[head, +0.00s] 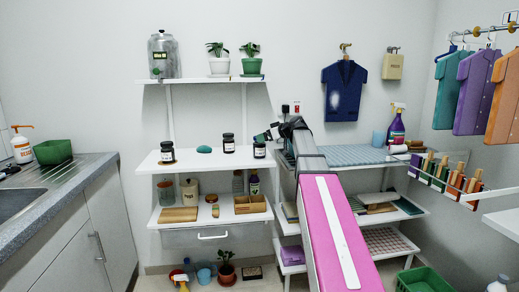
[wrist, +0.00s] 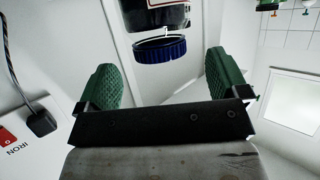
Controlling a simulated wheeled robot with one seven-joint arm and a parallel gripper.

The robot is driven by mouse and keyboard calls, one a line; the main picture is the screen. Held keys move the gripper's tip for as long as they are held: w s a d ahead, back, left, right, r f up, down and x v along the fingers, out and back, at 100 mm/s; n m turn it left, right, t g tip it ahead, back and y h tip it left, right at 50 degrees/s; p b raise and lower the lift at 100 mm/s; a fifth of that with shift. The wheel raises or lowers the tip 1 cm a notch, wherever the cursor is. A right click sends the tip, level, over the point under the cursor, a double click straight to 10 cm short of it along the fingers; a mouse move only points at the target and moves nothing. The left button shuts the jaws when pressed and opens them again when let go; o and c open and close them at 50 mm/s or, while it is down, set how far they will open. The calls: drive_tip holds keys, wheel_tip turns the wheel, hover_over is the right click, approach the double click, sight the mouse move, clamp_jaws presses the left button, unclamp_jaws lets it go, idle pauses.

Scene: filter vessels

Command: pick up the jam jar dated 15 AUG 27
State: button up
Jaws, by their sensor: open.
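Three dark jam jars with pale labels stand on the middle white shelf in the head view: a left jar (head: 167,153), a middle jar (head: 229,144) and a right jar (head: 259,151). Their dates are too small to read. My gripper (head: 263,137) is at the right jar, close above it in the picture. In the wrist view, my gripper (wrist: 161,70) is open and empty, its green fingers wide apart. A dark jar (wrist: 166,18) with a blue lid (wrist: 161,50) shows ahead, lid toward the gripper. Its label is mostly cut off, with no readable date.
A teal rounded object (head: 204,149) lies between the left and middle jars. The upper shelf (head: 195,81) holds a metal dispenser (head: 163,56) and potted plants. A lower shelf (head: 176,222) holds bottles and boxes.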

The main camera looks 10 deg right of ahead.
drive_tip(key=x, duration=0.4)
drive_tip(key=shift+w+a+f, duration=0.15)
drive_tip(key=shift+w+a, duration=0.1)
drive_tip(key=shift+w, duration=0.05)
drive_tip(key=c, duration=1.3)
drive_tip(key=shift+o, duration=0.2)
